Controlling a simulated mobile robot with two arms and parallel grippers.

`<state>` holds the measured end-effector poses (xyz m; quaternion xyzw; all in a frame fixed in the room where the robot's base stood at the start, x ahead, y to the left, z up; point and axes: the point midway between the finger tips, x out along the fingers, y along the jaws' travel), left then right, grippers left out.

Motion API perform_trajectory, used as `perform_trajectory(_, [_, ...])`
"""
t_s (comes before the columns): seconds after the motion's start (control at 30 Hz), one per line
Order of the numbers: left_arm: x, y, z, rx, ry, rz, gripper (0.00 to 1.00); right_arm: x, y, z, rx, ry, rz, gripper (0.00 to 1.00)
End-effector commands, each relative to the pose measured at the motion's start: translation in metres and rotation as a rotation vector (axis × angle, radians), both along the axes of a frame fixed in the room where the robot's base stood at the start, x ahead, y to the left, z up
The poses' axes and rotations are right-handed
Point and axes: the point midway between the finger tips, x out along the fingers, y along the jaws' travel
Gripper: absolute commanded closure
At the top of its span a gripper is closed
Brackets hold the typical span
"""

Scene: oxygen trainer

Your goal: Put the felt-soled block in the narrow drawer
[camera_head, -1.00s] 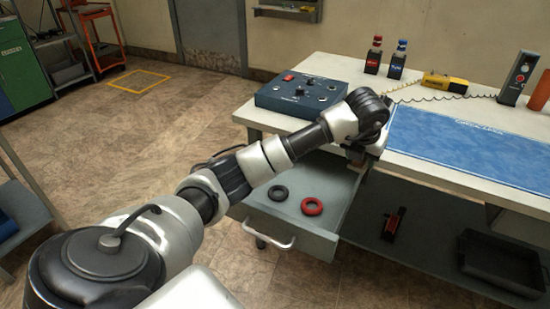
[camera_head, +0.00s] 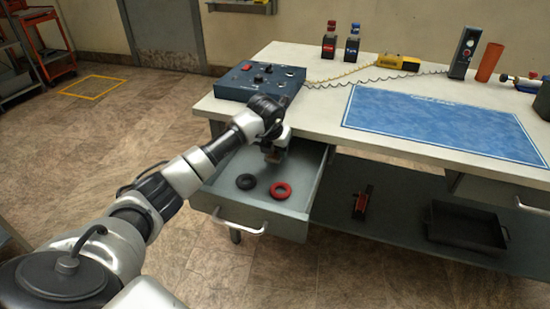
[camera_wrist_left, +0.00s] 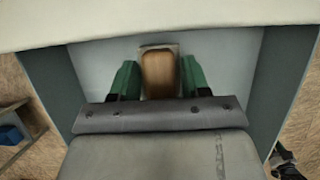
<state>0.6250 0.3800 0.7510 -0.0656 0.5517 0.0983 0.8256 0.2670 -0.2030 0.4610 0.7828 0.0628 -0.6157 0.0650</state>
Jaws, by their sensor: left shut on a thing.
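My left gripper (camera_head: 272,152) is over the back part of the open drawer (camera_head: 222,205) at the table's left end. In the left wrist view its two green fingers (camera_wrist_left: 160,82) are shut on the block (camera_wrist_left: 160,72), which shows a brown face with a pale grey rim. The felt sole cannot be made out. The drawer's grey floor and both side walls (camera_wrist_left: 265,85) show around the block; whether the block touches the floor I cannot tell. My right gripper is not in view.
A black ring (camera_head: 246,182) and a red ring (camera_head: 281,191) lie in the drawer's front part. The white tabletop (camera_head: 320,110) overhangs the drawer's back. A blue control box (camera_head: 235,82) stands above it. A black tray (camera_head: 465,228) sits on the lower shelf.

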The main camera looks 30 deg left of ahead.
Motion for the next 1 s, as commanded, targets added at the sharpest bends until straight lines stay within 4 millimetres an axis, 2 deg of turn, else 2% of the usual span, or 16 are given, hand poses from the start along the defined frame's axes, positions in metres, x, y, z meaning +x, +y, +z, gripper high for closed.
perform_trajectory(0.1, [-0.001, -0.001, -0.021, -0.001, 0.004, -0.001, 0.76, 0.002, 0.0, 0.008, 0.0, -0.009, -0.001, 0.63])
perform_trajectory(0.2, [0.0, -0.001, -0.032, -0.001, 0.002, -0.001, 0.76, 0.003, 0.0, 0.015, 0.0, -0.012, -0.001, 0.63])
perform_trajectory(0.6, [0.0, -0.001, -0.036, 0.001, 0.0, -0.002, 0.76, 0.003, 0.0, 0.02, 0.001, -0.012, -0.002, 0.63])
perform_trajectory(0.63, [0.0, -0.001, -0.036, 0.0, 0.001, -0.001, 0.52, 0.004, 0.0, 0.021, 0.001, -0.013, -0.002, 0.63])
perform_trajectory(0.8, [0.0, -0.001, -0.035, 0.0, 0.001, -0.001, 0.28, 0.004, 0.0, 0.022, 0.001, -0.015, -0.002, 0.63])
perform_trajectory(1.0, [0.0, -0.001, -0.035, 0.0, 0.001, -0.001, 0.28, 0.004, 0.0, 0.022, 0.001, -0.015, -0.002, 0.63])
